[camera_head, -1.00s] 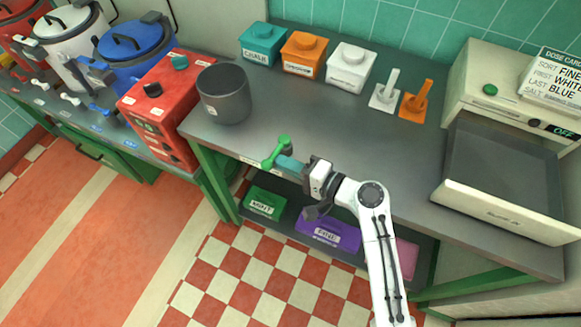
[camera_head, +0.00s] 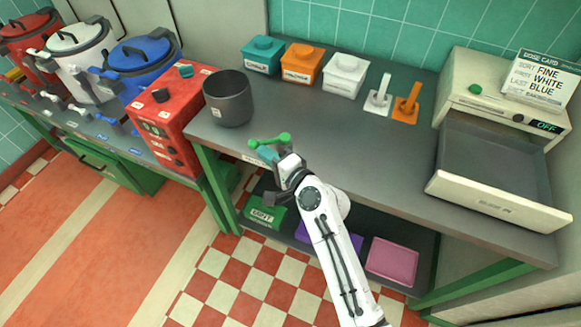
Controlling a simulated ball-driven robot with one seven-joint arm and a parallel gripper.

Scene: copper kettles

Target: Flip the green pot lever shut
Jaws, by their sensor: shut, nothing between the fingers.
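The green lever (camera_head: 270,141) is a short bar with rounded ends on the grey bench's front edge, in the head view. It lies nearly level across the picture, its right end close to my gripper's wrist. My gripper (camera_head: 266,153) is shut and empty, its teal fingertips just below the bar's middle. I cannot tell whether they touch it. A dark grey pot (camera_head: 228,98) stands on the bench behind and left of the lever. No green pot shows.
A red box with knobs (camera_head: 168,120) stands left of the pot. Canisters (camera_head: 303,64) and upright white and orange tools (camera_head: 407,103) are at the back. An open drawer tray (camera_head: 500,200) juts out at right. The bench middle is clear.

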